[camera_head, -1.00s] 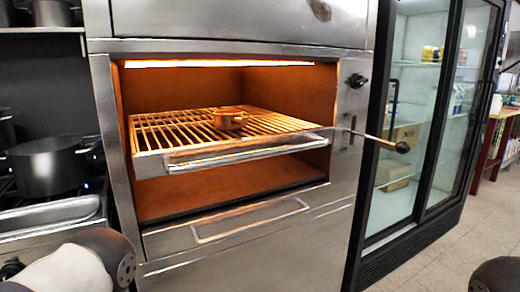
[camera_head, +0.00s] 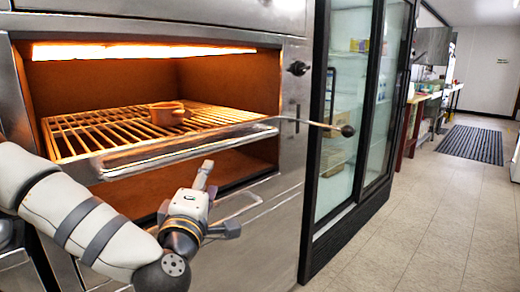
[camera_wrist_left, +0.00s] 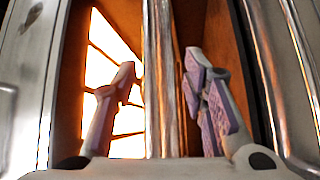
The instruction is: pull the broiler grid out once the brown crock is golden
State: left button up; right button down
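The broiler grid (camera_head: 90,138) sits in the lit upper opening of the broiler, its front edge and handle bar (camera_head: 190,152) at the mouth. The small crock (camera_head: 167,113) stands on the grid and looks orange-brown under the glow; I cannot tell how browned its top is. My left gripper (camera_head: 205,175) is in front of and just below the handle bar. In the left wrist view, its two fingers (camera_wrist_left: 161,75) are apart, with a metal bar (camera_wrist_left: 158,40) running between them and gaps visible on both sides. My right gripper is out of view.
A rod with a dark knob (camera_head: 346,131) sticks out at the broiler's right side. A glass-door fridge (camera_head: 350,120) stands to the right. A lower handle (camera_head: 240,210) is below the opening.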

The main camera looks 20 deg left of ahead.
aim_at(214, 151)
pick_arm(q)
jog(key=shift+n+y, duration=0.4)
jog(key=x, duration=0.4)
jog(key=r+x, duration=0.1)
jog(key=x, duration=0.7)
jog(key=shift+w+a+r, duration=0.15)
jog(key=shift+r, duration=0.15)
grip_shut()
